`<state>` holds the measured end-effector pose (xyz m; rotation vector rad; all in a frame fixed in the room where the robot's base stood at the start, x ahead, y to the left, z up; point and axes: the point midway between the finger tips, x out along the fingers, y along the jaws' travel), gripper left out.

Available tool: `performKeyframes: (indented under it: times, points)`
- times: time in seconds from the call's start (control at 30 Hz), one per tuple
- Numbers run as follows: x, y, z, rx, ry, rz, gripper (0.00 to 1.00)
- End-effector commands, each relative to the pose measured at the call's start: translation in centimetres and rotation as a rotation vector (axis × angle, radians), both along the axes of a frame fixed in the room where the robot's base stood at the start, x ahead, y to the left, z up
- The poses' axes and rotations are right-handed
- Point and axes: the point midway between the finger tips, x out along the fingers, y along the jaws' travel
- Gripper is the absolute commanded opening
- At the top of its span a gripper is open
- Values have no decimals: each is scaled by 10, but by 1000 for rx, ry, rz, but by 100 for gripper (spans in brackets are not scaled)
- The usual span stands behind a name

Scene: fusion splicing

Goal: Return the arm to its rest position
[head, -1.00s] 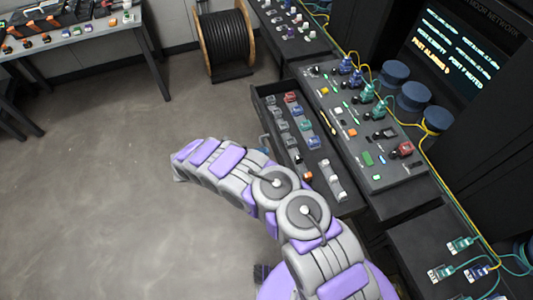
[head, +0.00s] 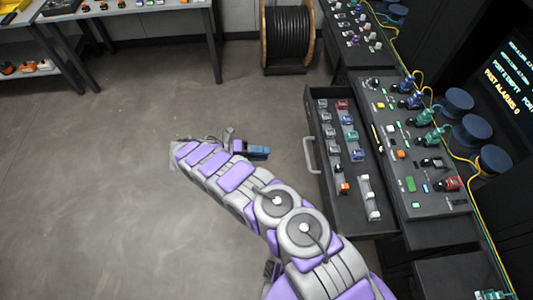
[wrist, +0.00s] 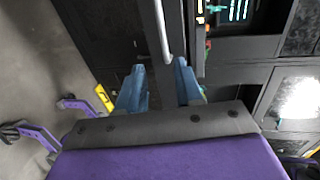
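My grey and purple arm (head: 225,177) reaches from the lower right toward the middle of the head view. My gripper (head: 262,153), with blue fingers, is at its far end, to the left of the drawer handle (head: 310,155) and apart from it in the picture. In the wrist view the two blue fingers of my gripper (wrist: 159,66) stand apart with nothing held between them. The pale handle bar (wrist: 163,35) shows beyond the fingertips there.
The open drawer (head: 345,205) holds several small connectors. The console (head: 425,215) with plugs and yellow cables stands to its right. A cable spool (head: 289,35) stands at the back, a workbench (head: 130,12) at the back left. The floor (head: 90,200) at left is clear.

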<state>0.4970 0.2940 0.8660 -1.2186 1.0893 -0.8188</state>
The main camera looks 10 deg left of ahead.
Motion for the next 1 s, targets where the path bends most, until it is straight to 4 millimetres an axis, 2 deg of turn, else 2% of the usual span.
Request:
performKeyframes:
  times: [0.77,0.87,1.0]
  points:
    - [0,2,3,4,-6,-3,35]
    - [5,-5,13,22,-33,-27,35]
    - [21,-28,45,82,-127,-103,35]
